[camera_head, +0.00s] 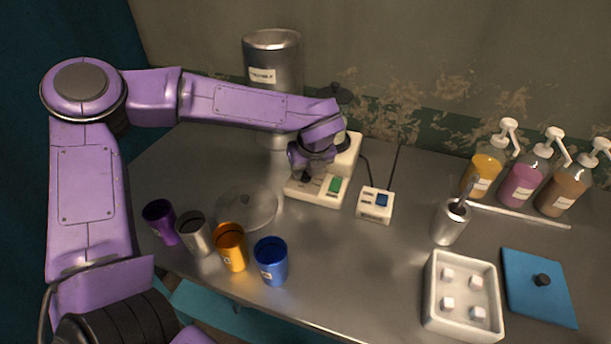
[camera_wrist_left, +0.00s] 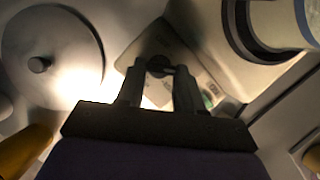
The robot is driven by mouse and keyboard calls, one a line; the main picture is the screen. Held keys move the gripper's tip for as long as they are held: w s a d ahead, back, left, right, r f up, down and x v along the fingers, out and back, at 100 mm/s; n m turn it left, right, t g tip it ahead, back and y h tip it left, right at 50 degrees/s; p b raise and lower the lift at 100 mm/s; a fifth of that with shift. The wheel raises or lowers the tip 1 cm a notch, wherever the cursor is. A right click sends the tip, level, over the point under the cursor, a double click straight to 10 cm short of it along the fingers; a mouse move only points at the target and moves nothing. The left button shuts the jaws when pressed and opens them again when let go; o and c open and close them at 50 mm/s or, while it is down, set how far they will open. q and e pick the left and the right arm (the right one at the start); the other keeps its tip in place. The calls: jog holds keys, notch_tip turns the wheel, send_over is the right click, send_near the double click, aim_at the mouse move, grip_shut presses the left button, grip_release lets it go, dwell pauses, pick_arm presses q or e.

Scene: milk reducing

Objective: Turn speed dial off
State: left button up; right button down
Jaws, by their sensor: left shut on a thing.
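A cream mixer-like machine (camera_head: 347,158) stands on the metal table near the back wall, with a green switch (camera_head: 335,184) on its low base. My left gripper (camera_head: 306,176) reaches down from above onto the left part of that base. In the left wrist view, my left gripper (camera_wrist_left: 160,72) is closed around a small dark round dial (camera_wrist_left: 158,61) on the base. The dial is hidden by the gripper in the head view, and I cannot read its setting. My right gripper is not in view.
A white tray (camera_head: 437,312) and pump bottles stand at right. The table's middle is clear.

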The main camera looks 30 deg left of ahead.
pick_arm(q)
jog(key=n+b, duration=0.1)
jog(key=n, duration=0.1)
jog(key=n+g+b, duration=0.1)
jog(key=n+b, duration=0.1)
jog(key=n+g+y+b, duration=0.1)
jog(key=n, duration=0.1)
jog(key=shift+w+d+f, duration=0.15)
jog(key=shift+w+f, duration=0.1)
jog(key=shift+w, duration=0.05)
jog(key=shift+w+r+n+g+b, duration=0.1)
jog(key=shift+n+g+b, duration=0.4)
jog(key=shift+n+b, duration=0.45)
jog(key=shift+w+n+g+b, duration=0.1)
jog(key=shift+n+g+b, duration=0.5)
jog(key=shift+n, duration=0.65)
jog(key=shift+r, duration=0.1)
jog(key=o, duration=0.8)
jog(key=shift+n, duration=0.3)
jog(key=shift+c, duration=0.2)
jog(key=v, duration=1)
jog(key=shift+r, duration=0.25)
